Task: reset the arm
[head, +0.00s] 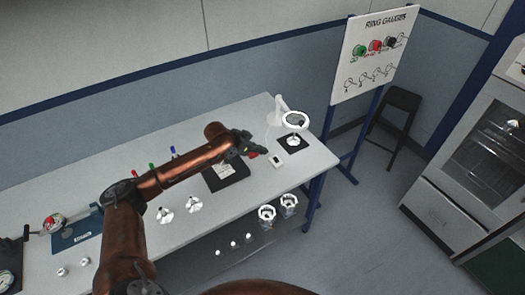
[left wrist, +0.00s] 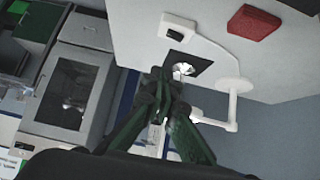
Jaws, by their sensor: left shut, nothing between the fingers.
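My left arm, copper coloured, reaches from the bottom left over the table (head: 90,205) in the head view. Its dark green left gripper (head: 262,150) is over the right part of the table, left of the magnifier lamp. In the left wrist view the fingers of the left gripper (left wrist: 161,82) come together at the tips, shut with nothing between them. A red block (left wrist: 255,22) lies on the table apart from the fingers; in the head view it is mostly hidden by the gripper. My right gripper shows in neither view.
A magnifier lamp (head: 295,121) stands over a black pad (head: 293,146) with a metal part. A white device (head: 277,162) and a dark tray (head: 215,182) lie near the gripper. Two metal housings (head: 194,204) stand at the front. A ring gauge board (head: 372,52) is beyond the table.

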